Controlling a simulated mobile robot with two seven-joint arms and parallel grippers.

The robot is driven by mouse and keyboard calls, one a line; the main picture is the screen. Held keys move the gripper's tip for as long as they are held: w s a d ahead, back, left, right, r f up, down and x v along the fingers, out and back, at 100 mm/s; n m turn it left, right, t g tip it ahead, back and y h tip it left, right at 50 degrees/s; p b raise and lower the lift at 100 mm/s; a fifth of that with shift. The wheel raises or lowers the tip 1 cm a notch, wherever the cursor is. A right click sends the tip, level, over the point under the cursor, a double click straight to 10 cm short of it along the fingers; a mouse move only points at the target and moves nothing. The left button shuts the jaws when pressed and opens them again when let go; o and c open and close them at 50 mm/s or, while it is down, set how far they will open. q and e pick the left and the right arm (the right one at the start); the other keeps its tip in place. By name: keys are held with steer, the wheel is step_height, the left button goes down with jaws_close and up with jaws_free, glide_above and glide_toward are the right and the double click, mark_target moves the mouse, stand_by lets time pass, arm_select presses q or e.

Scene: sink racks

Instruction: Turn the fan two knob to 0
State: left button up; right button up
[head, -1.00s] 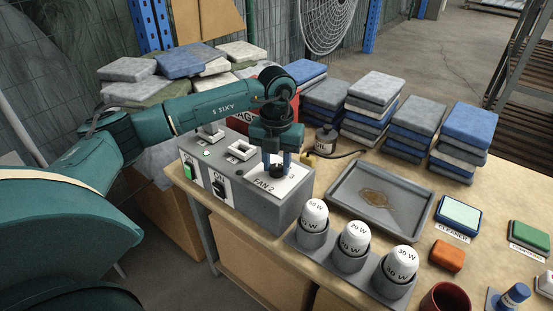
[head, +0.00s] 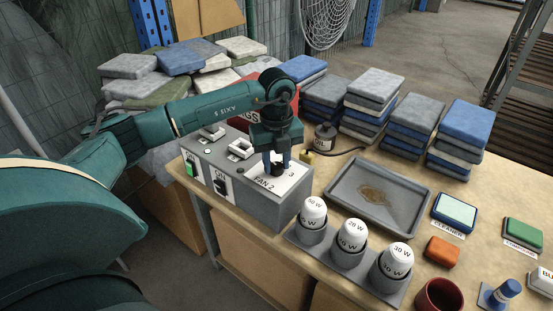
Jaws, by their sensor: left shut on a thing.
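The grey control box (head: 262,209) stands at the left end of the bench. Its top right panel is white and labelled FAN 2 (head: 265,186). The black fan two knob (head: 277,169) sits on that panel. My left gripper (head: 277,163) points down over the panel, with its blue fingers shut on the knob. The fingers and wrist hide part of the knob and its scale, so its setting cannot be read. My right gripper does not show.
A grey tray (head: 343,203) with a brown stain lies right of the box. Three bulbs stand in a grey holder (head: 331,262) in front. Stacked folded cloths (head: 373,90) line the back. A dark OIL can (head: 325,138) stands behind the box.

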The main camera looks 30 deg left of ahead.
mark_target(276, 165)
arm_select(q)
steer(key=shift+w+r, duration=0.1)
stand_by(0.3)
steer(key=o, duration=1)
step_height(276, 165, up, 13)
steer(key=shift+r, duration=0.1)
stand_by(0.3)
